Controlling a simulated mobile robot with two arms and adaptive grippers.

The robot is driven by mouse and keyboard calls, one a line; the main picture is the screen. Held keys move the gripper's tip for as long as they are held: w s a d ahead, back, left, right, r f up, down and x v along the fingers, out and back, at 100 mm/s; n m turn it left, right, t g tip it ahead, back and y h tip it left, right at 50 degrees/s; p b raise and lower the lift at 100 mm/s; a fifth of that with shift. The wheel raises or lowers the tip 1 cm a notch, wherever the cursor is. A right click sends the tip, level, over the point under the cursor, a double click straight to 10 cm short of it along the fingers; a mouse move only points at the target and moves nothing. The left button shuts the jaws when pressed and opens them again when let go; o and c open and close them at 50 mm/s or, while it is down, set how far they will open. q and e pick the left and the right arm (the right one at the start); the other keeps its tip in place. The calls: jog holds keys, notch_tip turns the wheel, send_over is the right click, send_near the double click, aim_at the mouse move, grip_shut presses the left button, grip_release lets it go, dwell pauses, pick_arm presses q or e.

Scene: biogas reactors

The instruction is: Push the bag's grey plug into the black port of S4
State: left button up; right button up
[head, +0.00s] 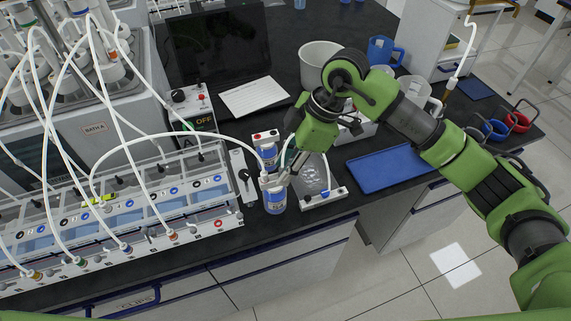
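My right gripper (275,181) points down and to the left, with its fingertips at the top of the front blue-labelled bottle (276,203). The fingers look close together, but whether they hold anything is too small to tell. A clear bag (313,174) lies in a pale tray just right of the gripper. A short pale tube by the gripper runs near the bag. The bag's grey plug and the black port of S4 cannot be made out; the gripper may cover them. The label on the bottle is too small to read surely. My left gripper is not in view.
A white tube (165,138) arcs from the reactor bath (120,215) to the front bottle. A blue tray (391,168) lies right, a white bucket (318,62) and blue jug (383,50) behind. Free floor lies in front.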

jog(key=v, duration=1.2)
